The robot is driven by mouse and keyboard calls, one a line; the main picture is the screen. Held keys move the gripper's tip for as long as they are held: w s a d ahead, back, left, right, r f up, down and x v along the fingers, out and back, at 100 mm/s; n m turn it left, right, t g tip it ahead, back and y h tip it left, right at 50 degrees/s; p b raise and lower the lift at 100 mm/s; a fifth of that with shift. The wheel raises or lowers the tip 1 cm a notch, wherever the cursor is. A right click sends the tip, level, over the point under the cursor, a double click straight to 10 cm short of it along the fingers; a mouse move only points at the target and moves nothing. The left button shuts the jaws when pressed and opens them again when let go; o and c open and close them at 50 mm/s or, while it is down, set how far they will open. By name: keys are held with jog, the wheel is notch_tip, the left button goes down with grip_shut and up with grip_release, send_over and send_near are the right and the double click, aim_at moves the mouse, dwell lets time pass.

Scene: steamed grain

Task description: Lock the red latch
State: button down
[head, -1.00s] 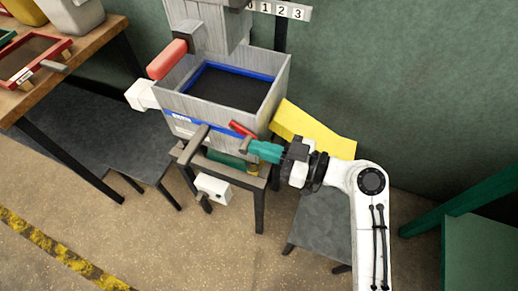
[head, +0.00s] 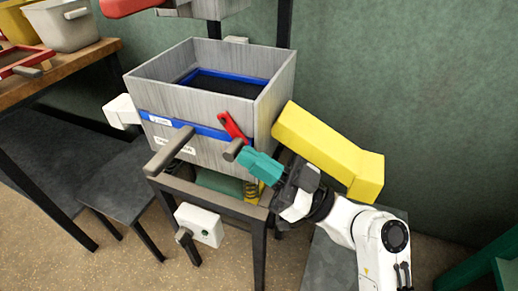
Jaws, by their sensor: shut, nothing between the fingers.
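The red latch (head: 232,127) is on the front right of the grey box (head: 190,156), by the right end of its blue stripe. It is tilted, its upper end toward the left. My gripper (head: 242,154) has teal fingers and comes in from the lower right. Its fingers are shut with nothing seen between them. The tips are just below the latch, by the end of a dark grey bar; I cannot tell whether they touch either one.
A yellow chute (head: 325,150) slopes down right of the box, close above my arm. A dark handle (head: 170,152) sticks out from the box front. A white control box (head: 199,225) hangs below. A wooden table (head: 60,65) stands at left.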

jog(key=shift+w+a+f+b, duration=0.3)
jog(key=shift+a+f+b, duration=0.5)
jog(key=shift+b, duration=1.75)
jog(key=shift+w+a+f+b, duration=0.25)
jog(key=shift+a+f+b, duration=0.5)
jog(key=shift+b, duration=1.75)
jog(key=shift+a+r, duration=0.1)
